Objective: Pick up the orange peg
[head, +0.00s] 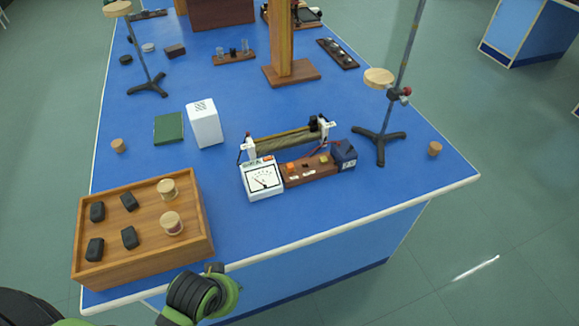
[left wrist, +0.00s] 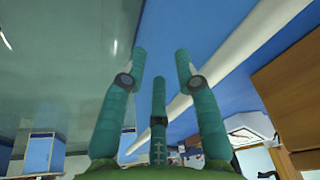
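No clearly orange peg stands out. Two small tan-orange cylinders stand upright on the blue bench in the head view: one (head: 118,145) at the left behind the wooden tray, one (head: 434,149) near the right edge. I cannot tell whether either is the orange peg. My left gripper's teal fingers (left wrist: 160,62) are spread apart and empty in the left wrist view, close to the bench's pale edge. In the head view a green and black part of my arm is at the bottom, in front of the bench; its fingertips are not visible there. My right gripper is not in view.
The wooden tray (head: 142,267) holds black blocks and two pale round pieces. A white meter (head: 262,182), a brown circuit base (head: 310,174), a white box (head: 203,121), a green book (head: 169,128) and two stands, one at the right (head: 379,148), crowd the bench. The front right is clear.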

